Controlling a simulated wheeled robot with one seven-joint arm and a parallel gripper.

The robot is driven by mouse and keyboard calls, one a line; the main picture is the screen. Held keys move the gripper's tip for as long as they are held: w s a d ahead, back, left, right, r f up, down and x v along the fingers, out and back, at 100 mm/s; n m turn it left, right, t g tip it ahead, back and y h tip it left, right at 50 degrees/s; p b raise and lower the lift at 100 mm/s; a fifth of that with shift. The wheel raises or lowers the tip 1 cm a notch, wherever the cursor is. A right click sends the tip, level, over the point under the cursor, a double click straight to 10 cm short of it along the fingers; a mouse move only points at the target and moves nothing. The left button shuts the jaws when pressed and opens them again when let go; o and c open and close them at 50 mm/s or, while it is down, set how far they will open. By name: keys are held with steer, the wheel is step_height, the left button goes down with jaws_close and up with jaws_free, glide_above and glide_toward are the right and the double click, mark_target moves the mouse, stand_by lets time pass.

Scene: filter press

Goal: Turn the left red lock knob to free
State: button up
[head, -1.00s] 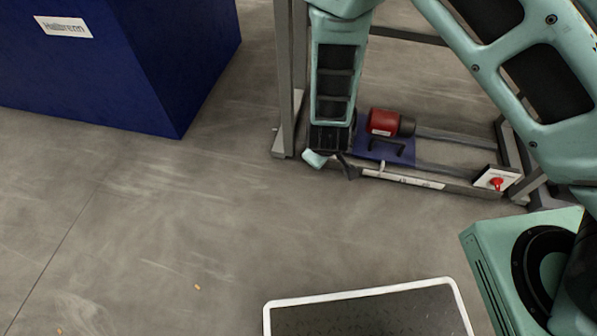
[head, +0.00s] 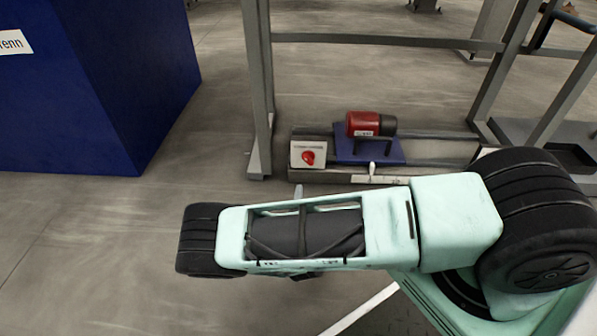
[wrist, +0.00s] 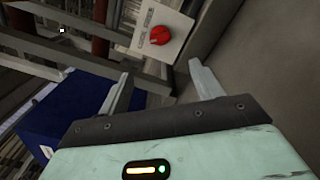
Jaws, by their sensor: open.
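The left red lock knob (head: 308,157) sits on a white labelled plate (head: 296,147) at the left end of the low frame in the head view. In the wrist view a red knob (wrist: 160,35) on a white plate (wrist: 176,21) lies ahead of the fingertips, which I take to be the same one. My gripper (wrist: 159,70) is open and empty, its two fingers spread either side of the line to the knob, apart from it. In the head view my arm lies across the front of the frame, and the fingers are mostly hidden behind it.
A red motor (head: 366,124) on a blue base (head: 346,147) sits right of the knob, with a small white lever (head: 372,169) before it. Grey uprights (head: 258,90) stand behind. A big blue box (head: 90,80) is at left, with bare floor between.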

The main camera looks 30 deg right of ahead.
mark_target(309, 162)
steer(key=b+x, duration=0.6)
steer(key=x, duration=0.9)
steer(key=shift+w+d+f+b, duration=0.1)
steer(key=shift+d+f+b, duration=0.1)
steer(key=shift+b, duration=0.2)
steer(key=shift+x, duration=0.8)
steer(key=shift+r, duration=0.25)
steer(key=c, duration=1)
